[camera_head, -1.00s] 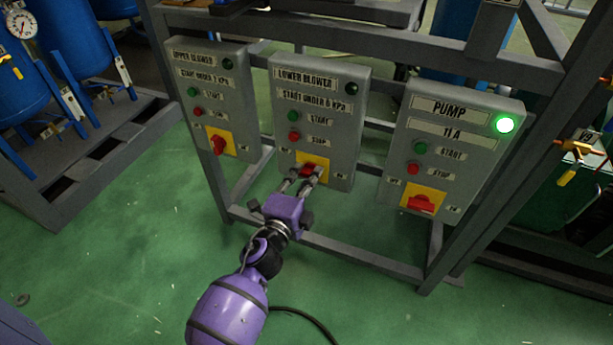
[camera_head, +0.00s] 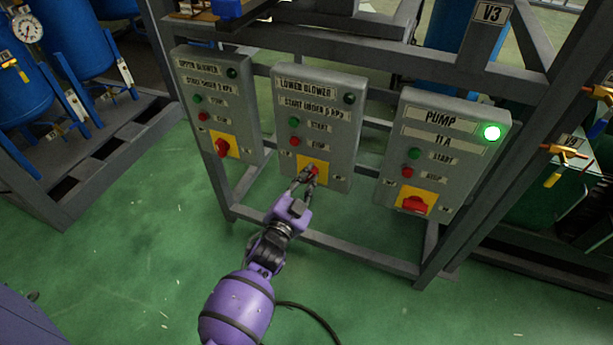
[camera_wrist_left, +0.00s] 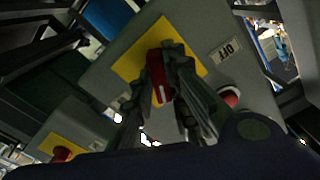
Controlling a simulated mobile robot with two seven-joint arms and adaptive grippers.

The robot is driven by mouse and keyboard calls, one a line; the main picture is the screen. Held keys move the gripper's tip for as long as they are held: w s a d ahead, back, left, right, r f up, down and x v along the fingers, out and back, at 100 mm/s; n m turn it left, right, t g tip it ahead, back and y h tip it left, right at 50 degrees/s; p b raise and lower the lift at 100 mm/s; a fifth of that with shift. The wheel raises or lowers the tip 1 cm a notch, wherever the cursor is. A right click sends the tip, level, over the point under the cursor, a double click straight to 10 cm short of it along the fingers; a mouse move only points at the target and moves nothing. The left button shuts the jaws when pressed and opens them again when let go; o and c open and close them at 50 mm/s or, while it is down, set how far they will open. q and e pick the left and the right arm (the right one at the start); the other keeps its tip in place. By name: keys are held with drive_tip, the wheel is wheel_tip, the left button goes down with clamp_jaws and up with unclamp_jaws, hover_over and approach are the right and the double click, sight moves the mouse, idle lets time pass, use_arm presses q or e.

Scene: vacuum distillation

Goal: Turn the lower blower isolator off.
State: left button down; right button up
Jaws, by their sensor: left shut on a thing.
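The lower blower panel (camera_head: 322,120) is the grey middle box, with a dark lamp at its top right. Its isolator is a red handle (camera_head: 314,171) on a yellow plate (camera_head: 303,160) near the bottom. My left gripper (camera_head: 310,176) reaches it from below and is shut on the red handle, hiding part of it. In the left wrist view the red handle (camera_wrist_left: 160,82) sits between the two fingers, slanted relative to the edges of the yellow plate (camera_wrist_left: 128,66). An OFF label (camera_wrist_left: 226,51) shows upside down beside it. My right gripper is not in view.
The upper blower panel (camera_head: 213,92) with its red isolator (camera_head: 221,147) stands at the left. The pump panel (camera_head: 447,140), its green lamp (camera_head: 491,133) lit, stands at the right. Grey frame bars surround the panels. The green floor (camera_head: 140,235) in front is clear.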

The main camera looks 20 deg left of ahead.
use_arm(q)
drive_tip(key=shift+r+n+p, duration=0.1)
drive_tip(key=shift+n+p, duration=0.3)
drive_tip(key=shift+n, duration=0.9)
drive_tip(key=shift+n+p, duration=0.45)
drive_tip(key=shift+n, duration=0.25)
drive_tip(key=shift+n+p, duration=0.3)
drive_tip(key=shift+n, duration=0.6)
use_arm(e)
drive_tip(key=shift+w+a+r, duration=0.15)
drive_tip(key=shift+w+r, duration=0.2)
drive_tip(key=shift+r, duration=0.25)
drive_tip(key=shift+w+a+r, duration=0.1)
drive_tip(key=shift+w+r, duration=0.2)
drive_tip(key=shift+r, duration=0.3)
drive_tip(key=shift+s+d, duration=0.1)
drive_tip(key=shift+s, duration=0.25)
use_arm(q)
drive_tip(key=c, duration=1.7)
unclamp_jaws()
drive_tip(key=shift+s, duration=0.1)
